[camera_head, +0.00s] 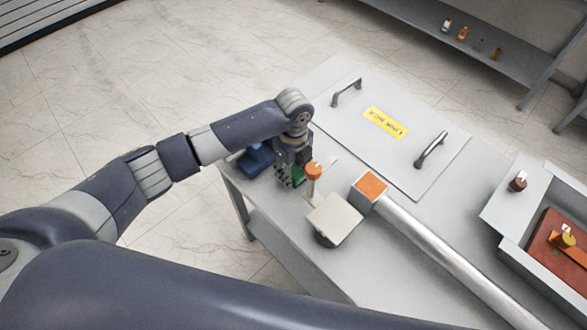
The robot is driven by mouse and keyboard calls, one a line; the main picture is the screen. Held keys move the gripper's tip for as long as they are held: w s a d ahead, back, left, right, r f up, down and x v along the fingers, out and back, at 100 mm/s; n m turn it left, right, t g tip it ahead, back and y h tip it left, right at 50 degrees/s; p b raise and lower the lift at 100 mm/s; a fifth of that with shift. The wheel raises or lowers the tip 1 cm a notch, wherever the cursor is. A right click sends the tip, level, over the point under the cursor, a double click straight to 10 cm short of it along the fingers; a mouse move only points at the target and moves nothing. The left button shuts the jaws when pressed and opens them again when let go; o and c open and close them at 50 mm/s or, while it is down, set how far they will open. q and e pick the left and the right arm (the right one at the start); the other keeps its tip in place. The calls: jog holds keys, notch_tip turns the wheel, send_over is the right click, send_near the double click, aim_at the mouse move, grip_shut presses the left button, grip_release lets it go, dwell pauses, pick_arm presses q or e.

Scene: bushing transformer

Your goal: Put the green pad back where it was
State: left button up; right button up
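A small green pad (298,174) shows at the fingertips of my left gripper (289,175), close beside an orange-topped post. Much of the pad is hidden by the fingers. My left gripper points down over the near left part of the table. The pad appears to touch the fingers, but I cannot tell whether they are shut on it. My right gripper is out of view.
The grey table (330,265) holds a blue object (257,160) behind the gripper, the orange-topped post (314,171), a pale square block (335,218), a long metal tube (450,250), a handled panel (350,120) and a grey tray (520,255) at right.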

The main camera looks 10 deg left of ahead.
aim_at(293, 171)
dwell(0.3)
pick_arm(q)
jog(key=shift+r, duration=0.25)
notch_tip(293, 171, up, 12)
jog(key=b, duration=0.1)
jog(key=shift+b, duration=0.4)
jog(key=shift+f, duration=0.15)
